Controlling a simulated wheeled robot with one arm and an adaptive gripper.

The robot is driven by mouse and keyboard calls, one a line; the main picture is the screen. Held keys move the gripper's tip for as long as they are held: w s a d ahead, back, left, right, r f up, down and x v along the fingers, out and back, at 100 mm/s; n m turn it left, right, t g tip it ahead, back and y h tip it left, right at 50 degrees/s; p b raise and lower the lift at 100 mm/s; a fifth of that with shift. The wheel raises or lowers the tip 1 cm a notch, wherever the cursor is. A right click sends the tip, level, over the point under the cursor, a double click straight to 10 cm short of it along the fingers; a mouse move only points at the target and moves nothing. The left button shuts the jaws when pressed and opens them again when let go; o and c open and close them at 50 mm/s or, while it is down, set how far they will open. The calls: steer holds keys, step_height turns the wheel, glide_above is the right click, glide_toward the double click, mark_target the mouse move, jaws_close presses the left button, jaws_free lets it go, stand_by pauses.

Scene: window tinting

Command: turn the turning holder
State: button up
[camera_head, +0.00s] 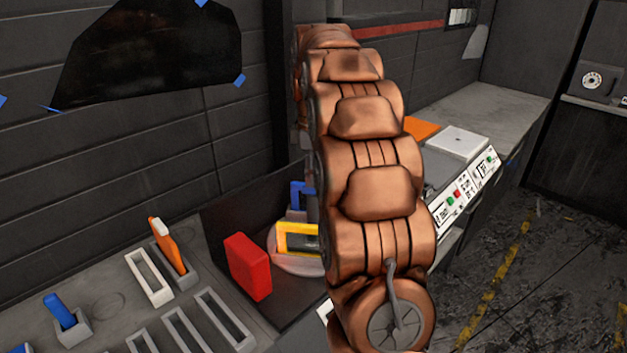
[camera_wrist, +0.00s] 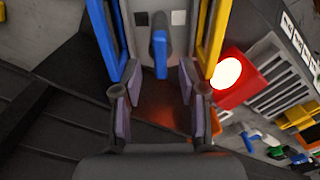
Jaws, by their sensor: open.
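The turning holder has a round pinkish base (camera_head: 297,263) in the head view, with a yellow frame (camera_head: 297,228) and a blue frame (camera_head: 297,195) standing on it. My arm hides its right side. In the wrist view, a blue frame (camera_wrist: 105,42) stands on the left and a yellow frame (camera_wrist: 213,35) on the right, with a grey plate between them. A blue upright handle (camera_wrist: 160,52) stands in the middle. My gripper (camera_wrist: 158,82) is open, its purple-padded fingers either side of the handle's near end, with gaps on both sides. In the head view my gripper is hidden behind my arm.
A red box (camera_head: 248,266) stands left of the holder. A red block with a glowing white disc (camera_wrist: 228,73) is close right of my gripper in the wrist view. Slotted racks (camera_head: 150,278) hold an orange tool (camera_head: 168,245) and a blue tool (camera_head: 60,311). A control panel (camera_head: 463,195) lies right.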

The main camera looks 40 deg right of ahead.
steer(key=shift+f+p, duration=0.45)
steer(key=shift+f, duration=1.1)
jaws_close()
steer(key=shift+d, duration=0.1)
